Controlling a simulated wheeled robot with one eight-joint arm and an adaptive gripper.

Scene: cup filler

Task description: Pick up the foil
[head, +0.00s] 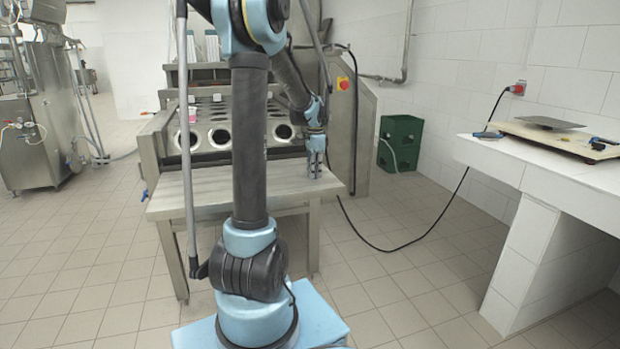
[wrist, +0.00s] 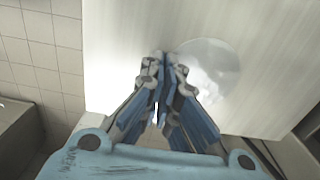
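The foil (wrist: 212,68) is a pale, shiny round disc. In the wrist view it lies on the light metal table top, to the right of my fingertips. Its left edge is partly covered by my right finger. My gripper (wrist: 166,68) points down at the table, with its blue and grey fingers drawn together at the tips. I cannot tell whether the tips touch the foil's edge; no foil shows clearly pinched between them. In the head view my gripper (head: 315,168) is low over the right end of the table; the foil cannot be made out there.
The metal table (head: 200,188) stands before the cup filler machine (head: 215,110), which has a row of round openings. A white tiled counter (head: 555,167) with a board is at right. A black cable crosses the floor.

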